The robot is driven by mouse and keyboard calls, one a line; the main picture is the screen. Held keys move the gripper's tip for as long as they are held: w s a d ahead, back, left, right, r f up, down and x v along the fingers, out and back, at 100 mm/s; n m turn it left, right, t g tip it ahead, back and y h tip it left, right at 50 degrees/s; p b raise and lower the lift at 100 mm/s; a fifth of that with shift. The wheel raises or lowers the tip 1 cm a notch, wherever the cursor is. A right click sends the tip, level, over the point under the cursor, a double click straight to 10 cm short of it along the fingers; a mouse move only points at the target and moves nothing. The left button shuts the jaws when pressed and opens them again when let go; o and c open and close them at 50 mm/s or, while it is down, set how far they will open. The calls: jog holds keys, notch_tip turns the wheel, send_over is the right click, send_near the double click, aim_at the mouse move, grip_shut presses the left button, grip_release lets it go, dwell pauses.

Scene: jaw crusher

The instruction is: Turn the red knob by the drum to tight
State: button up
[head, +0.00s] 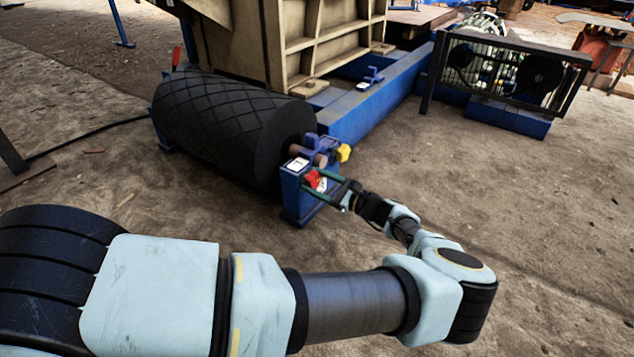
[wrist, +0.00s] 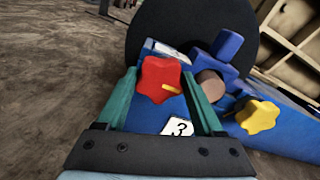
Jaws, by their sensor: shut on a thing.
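The red knob (wrist: 160,78) is star-shaped with a small yellow mark at its right side. It sits on a blue box (head: 304,208) at the end of the black ribbed drum (head: 215,120). In the head view the red knob (head: 313,179) lies between the green fingers of my gripper (head: 330,181). In the wrist view the fingers of my gripper (wrist: 160,90) stand on either side of the knob, shut on it. The left finger is close at its edge; the knob covers part of the box behind it. A label with a 3 (wrist: 179,128) is on the box below the knob.
A yellow knob (wrist: 257,116) stands to the right of the red one, near a blue block (wrist: 226,44) and a brown round shaft end (wrist: 210,83). A blue beam (head: 375,105) runs behind.

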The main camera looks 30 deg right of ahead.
jog(key=shift+m+p, duration=0.4)
jog(key=shift+c, duration=0.4)
jog(key=shift+r+m, duration=0.1)
jog(key=shift+m, duration=0.2)
jog(key=m+p, duration=0.2)
jog(key=m, duration=0.1)
jog(key=m+p, duration=0.1)
jog(key=m, duration=0.2)
jog(key=shift+m, duration=0.4)
jog(key=m, duration=0.3)
jog(key=shift+m, duration=0.4)
jog(key=m, duration=0.6)
jog(key=shift+f, duration=0.2)
jog(key=m+b, duration=0.1)
jog(key=m, duration=0.4)
jog(key=shift+m, duration=0.4)
